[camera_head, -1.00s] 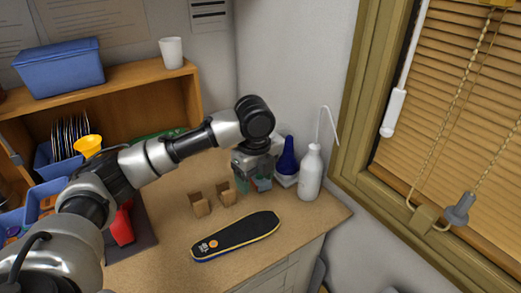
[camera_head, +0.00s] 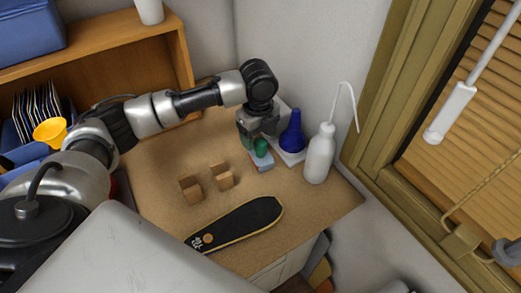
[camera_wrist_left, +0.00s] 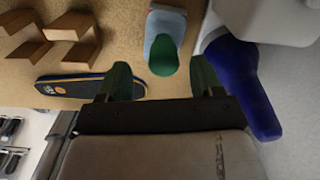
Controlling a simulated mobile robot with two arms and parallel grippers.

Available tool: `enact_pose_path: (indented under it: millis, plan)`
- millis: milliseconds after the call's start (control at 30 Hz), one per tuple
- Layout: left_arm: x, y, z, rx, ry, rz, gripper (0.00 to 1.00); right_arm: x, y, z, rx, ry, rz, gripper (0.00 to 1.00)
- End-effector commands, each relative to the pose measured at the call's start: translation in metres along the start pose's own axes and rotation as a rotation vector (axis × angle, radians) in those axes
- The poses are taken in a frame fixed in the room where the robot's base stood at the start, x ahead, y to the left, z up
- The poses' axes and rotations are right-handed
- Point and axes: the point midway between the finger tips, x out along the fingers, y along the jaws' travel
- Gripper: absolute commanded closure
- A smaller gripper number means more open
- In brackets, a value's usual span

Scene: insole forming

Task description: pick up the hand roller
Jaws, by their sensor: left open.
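A green upright handle (camera_head: 261,147), apparently the hand roller, stands on a pale blue base (camera_head: 264,165) at the back of the bench. It also shows in the left wrist view as a green rounded end (camera_wrist_left: 163,57) above the pale blue base (camera_wrist_left: 167,22). My left gripper (camera_head: 254,143) is low beside it. In the left wrist view my left gripper (camera_wrist_left: 161,78) is open, its two green fingertips apart, with the handle ahead between them and not clasped. The roller part itself cannot be made out. My right gripper is out of view.
A blue cone-shaped bottle (camera_head: 291,133) on a white base and a white spout bottle (camera_head: 319,155) stand close on the right. Two small wooden holders (camera_head: 191,188) and a dark insole (camera_head: 243,222) lie in front. A wooden shelf (camera_head: 120,50) is at the back left.

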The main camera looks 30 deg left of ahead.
Motion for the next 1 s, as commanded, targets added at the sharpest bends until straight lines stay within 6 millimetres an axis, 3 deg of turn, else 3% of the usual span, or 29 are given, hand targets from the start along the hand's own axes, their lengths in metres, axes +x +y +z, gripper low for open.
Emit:
enact_pose_path:
  millis: [100,300,567,1000]
  plan:
    - [0.017,-0.003,-0.003,0.0,0.001,0.005,0.34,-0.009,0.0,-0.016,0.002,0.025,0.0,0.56]
    - [0.042,-0.004,-0.003,0.001,0.0,0.003,0.34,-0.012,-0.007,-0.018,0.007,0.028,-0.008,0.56]
    - [0.045,-0.004,-0.003,0.002,-0.001,0.0,0.34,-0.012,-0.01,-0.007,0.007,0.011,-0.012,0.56]
    - [0.045,-0.004,-0.002,0.001,-0.001,0.0,1.0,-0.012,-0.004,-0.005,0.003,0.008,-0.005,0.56]
